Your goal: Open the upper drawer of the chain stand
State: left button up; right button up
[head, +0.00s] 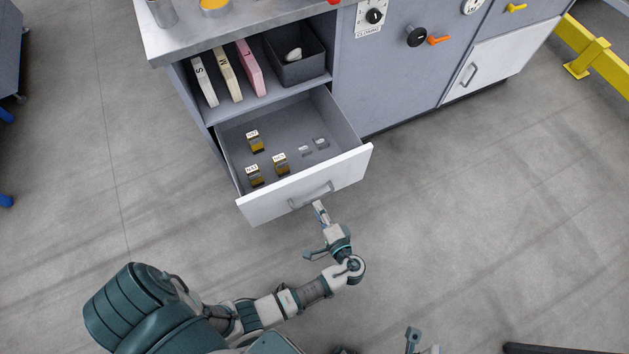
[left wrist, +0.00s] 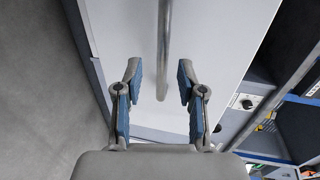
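The drawer (head: 270,207) of the grey stand is pulled well out, its white front facing my side. It holds several small yellow-and-dark labelled blocks and two small pale pieces. Its grey bar handle (head: 311,195) is on the front. My left gripper (head: 319,207) is at the handle's right part. In the left wrist view my left gripper (left wrist: 158,75) is open, with one finger on each side of the handle bar (left wrist: 164,50) and gaps visible between bar and fingers. Part of my right arm's end shows at the bottom edge of the head view; its fingers cannot be made out.
Above the drawer is an open shelf with several upright labelled books (head: 226,75) and a dark bin (head: 295,55). A panel with a black knob (head: 416,37) and orange lever (head: 439,41) stands right. A yellow rail (head: 595,55) is far right. The floor in front is clear.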

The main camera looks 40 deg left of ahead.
pick_arm(q)
jog(key=v, duration=0.7)
jog(key=shift+s+d+f, duration=0.1)
